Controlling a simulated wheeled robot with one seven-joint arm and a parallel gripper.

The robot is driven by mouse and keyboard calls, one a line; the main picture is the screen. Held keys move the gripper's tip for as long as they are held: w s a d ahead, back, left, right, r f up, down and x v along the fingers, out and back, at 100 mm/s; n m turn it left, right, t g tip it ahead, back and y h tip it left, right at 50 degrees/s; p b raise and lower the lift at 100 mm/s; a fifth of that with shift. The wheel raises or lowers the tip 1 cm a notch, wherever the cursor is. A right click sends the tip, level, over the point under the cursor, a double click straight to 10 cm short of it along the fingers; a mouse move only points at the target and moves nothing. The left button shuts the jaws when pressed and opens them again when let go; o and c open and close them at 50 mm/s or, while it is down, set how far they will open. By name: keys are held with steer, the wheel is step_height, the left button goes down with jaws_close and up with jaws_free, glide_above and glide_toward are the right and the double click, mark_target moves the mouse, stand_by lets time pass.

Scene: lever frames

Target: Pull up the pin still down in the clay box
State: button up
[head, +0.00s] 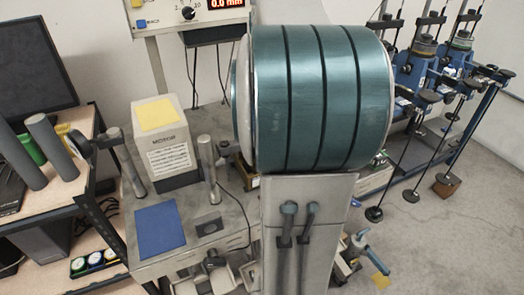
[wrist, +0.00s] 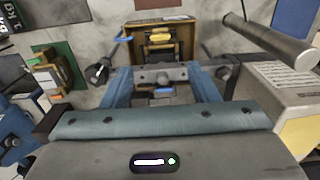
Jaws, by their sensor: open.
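In the wrist view, my gripper (wrist: 160,74) is open, with two blue fingers reaching away from the teal palm. A grey crossbar with a round knob (wrist: 163,77) shows between and behind the fingertips; I cannot tell whether they touch it. Beyond it is a yellow-brown box (wrist: 183,27) with a pale label strip and yellow pieces inside. A smaller box (wrist: 48,75) stands at the left beside a green patch. I cannot read which box is the clay one, and no pin is clearly told as up or down. In the head view my arm hides the gripper.
The head view shows a motor box (head: 168,150) with a yellow top, a grey post (head: 209,170) and a blue mat (head: 160,229) on the bench. The post (wrist: 270,42) reaches in from the right in the wrist view. Blue lever frames (head: 415,70) stand at right.

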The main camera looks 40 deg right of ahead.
step_height(320, 180, down, 12)
stand_by(0.4)
jaws_close()
steer(key=shift+r+p, duration=0.65)
steer(key=shift+r, duration=0.25)
steer(key=shift+w, duration=0.1)
jaws_free()
